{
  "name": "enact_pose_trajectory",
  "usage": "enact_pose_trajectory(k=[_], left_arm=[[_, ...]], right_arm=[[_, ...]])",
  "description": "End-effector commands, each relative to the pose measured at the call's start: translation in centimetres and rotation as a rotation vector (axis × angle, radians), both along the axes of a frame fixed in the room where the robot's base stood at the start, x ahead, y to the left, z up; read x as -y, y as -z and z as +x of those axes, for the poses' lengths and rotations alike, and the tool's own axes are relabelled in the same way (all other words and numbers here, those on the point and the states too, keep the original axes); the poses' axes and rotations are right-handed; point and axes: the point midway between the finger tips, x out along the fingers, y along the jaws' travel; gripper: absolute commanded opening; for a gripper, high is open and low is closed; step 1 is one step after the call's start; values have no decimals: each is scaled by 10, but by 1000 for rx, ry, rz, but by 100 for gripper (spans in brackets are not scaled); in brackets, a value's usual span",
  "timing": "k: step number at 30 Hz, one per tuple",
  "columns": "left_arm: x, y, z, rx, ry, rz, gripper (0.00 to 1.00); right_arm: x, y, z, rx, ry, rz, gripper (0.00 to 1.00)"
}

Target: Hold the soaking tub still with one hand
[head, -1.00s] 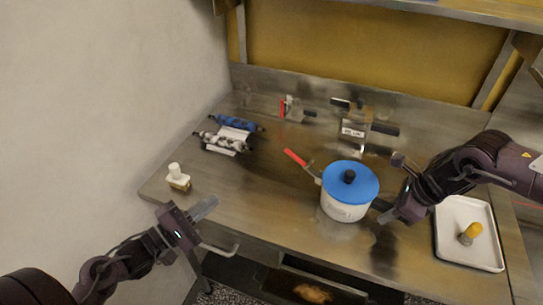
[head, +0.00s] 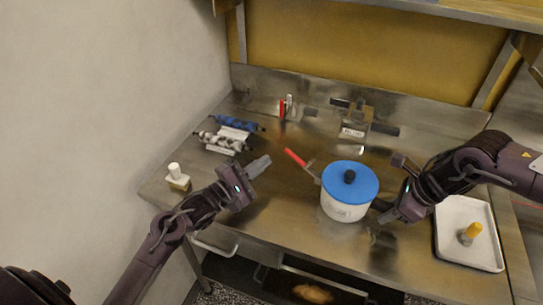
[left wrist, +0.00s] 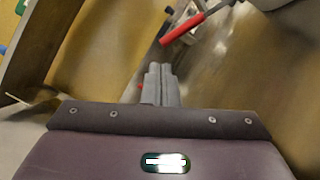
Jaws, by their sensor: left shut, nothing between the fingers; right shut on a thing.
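The soaking tub (head: 344,207) is a white round pot with a blue lid (head: 350,178) and a black knob. It stands upright on the steel bench, right of centre. My right gripper (head: 383,208) is at the tub's right side and shut on it; the exact contact is dark and hard to make out. My left gripper (head: 262,163) is shut and empty, above the bench to the left of the tub and apart from it. Its closed fingers show in the left wrist view (left wrist: 160,84).
A red-handled tool (head: 295,157) lies just left of the tub. Blue and grey rollers (head: 235,123) lie at the back left. A white-topped block (head: 177,178) stands at the left edge. A white tray (head: 455,247) with a yellow-topped item is at the right.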

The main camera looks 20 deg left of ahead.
Motion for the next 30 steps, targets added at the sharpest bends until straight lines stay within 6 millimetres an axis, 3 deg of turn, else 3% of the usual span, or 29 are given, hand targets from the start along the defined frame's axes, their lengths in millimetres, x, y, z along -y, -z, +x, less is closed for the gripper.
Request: enact_pose_trajectory(k=[3,9,30], left_arm=[[9,-4,18,1,0,-1,0],[16,-5,31,0,0,-1,0],[20,-12,32,10,1,51,0]], right_arm=[[0,-1,0,1,0,1,0],[0,0,0,1,0,1,0],[0,0,0,1,0,0,0]])
